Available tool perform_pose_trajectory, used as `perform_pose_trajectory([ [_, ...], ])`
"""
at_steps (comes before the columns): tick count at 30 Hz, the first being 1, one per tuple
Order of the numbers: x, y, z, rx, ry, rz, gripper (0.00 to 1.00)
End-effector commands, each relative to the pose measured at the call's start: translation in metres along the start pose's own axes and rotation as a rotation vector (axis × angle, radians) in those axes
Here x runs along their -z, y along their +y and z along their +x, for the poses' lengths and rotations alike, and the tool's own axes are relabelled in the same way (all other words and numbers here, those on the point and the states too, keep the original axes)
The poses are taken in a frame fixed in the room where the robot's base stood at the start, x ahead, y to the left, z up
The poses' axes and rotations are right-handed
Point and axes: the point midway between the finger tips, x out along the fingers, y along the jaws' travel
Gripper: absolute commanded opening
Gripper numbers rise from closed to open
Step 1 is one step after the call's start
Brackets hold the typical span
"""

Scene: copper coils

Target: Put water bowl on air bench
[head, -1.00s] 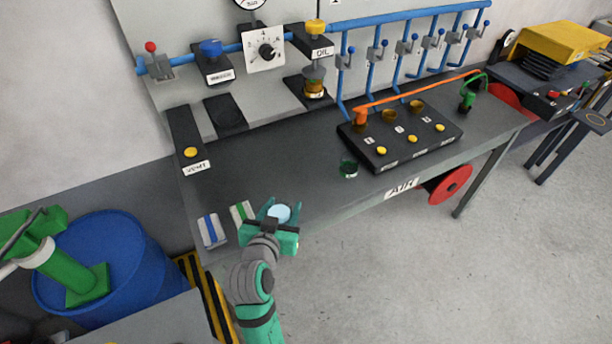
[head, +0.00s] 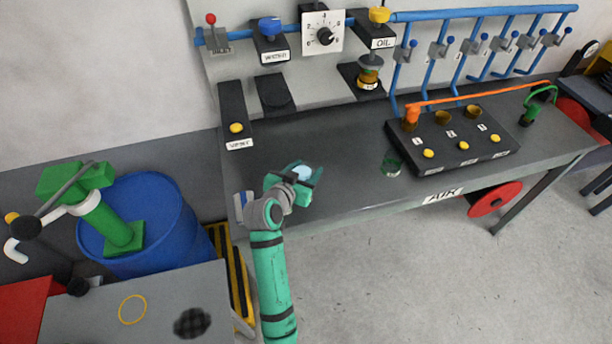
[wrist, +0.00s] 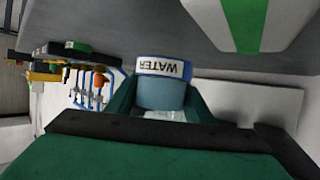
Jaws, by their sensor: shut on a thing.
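The water bowl (wrist: 162,92) is a light blue cup with a white and blue band that reads WATER. My gripper (head: 294,178) is shut on it. In the head view only the pale blue top of the bowl (head: 302,173) shows between the green fingers. The air bench (head: 330,160) is the long dark grey bench with an AIR label on its front edge. My gripper and the bowl are over the left front part of its top in the head view. I cannot tell whether the bowl touches the bench.
A white and blue block (head: 241,206) lies left of my gripper, partly hidden. A dark green glass (head: 391,164) stands to the right, before a black panel (head: 455,143) with yellow buttons. A VENT block (head: 233,112) stands behind left. The bench top between them is bare.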

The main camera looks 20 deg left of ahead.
Motion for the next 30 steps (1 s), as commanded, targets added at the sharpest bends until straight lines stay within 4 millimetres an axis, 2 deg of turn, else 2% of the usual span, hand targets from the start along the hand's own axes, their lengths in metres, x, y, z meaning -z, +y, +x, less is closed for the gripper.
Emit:
perform_pose_trajectory([
  [8,-0.009,-0.007,0.015,0.000,0.000,0.001,0.20],
  [15,-0.036,-0.008,0.026,0.000,0.000,0.000,0.20],
  [27,-0.041,-0.010,0.027,0.004,0.001,-0.001,0.20],
  [28,-0.041,-0.011,0.027,0.005,0.001,-0.001,0.55],
  [30,-0.041,-0.012,0.026,0.007,0.001,-0.002,0.66],
])
